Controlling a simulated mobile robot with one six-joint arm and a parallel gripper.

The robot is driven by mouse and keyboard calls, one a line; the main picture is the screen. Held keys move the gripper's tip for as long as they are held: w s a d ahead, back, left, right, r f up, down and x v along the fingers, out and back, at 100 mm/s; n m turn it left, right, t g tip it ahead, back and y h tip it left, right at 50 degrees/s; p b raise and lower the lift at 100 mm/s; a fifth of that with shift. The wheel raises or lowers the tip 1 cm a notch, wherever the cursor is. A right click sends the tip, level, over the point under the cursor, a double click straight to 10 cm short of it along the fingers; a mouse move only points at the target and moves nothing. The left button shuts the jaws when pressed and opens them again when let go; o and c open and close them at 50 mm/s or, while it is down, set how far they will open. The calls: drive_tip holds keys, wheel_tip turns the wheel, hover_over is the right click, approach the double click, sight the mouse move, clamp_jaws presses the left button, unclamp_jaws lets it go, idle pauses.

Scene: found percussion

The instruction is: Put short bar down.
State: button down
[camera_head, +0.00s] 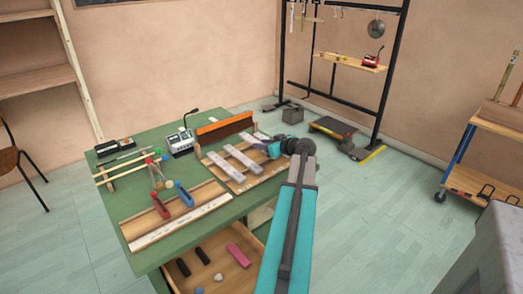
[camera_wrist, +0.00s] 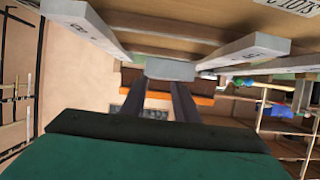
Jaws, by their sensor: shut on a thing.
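The short bar (camera_head: 253,141) is pale grey. In the wrist view its end face (camera_wrist: 170,70) shows between the tips of my two dark fingers. My gripper (camera_head: 263,144) is shut on it at the right side of the wooden frame (camera_head: 236,187) on the green table. Whether the short bar touches the frame cannot be told.
An orange-faced strip (camera_head: 224,126) stands behind the frame. A grey device (camera_head: 181,142), red and blue handled tools (camera_head: 160,207) (camera_head: 184,194) and a wooden board with a pale strip (camera_head: 180,222) occupy the green table (camera_head: 115,230). An open drawer (camera_head: 223,274) below holds small items.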

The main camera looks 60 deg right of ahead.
drive_tip(key=shift+w+d+f, duration=0.1)
drive_tip(key=shift+w+f, duration=0.15)
drive_tip(key=shift+f, duration=0.35)
drive_tip(key=shift+w+d+f, duration=0.1)
drive_tip(key=shift+w+f, duration=0.15)
drive_tip(key=shift+f, duration=0.75)
drive_tip(key=shift+f+b, duration=0.2)
drive_tip(key=shift+b, duration=0.4)
drive_tip(key=c, duration=1.4)
unclamp_jaws()
drive_tip(key=shift+r+p, duration=0.15)
drive_tip(key=shift+p, duration=0.85)
drive_tip(key=b+v, duration=0.2)
drive_tip(key=v, duration=1)
drive_tip(key=shift+s, duration=0.2)
drive_tip(key=shift+s+a+r, duration=0.2)
drive_tip(key=shift+s+a, duration=0.05)
drive_tip(key=shift+s, duration=0.4)
drive_tip(key=shift+o, duration=0.6)
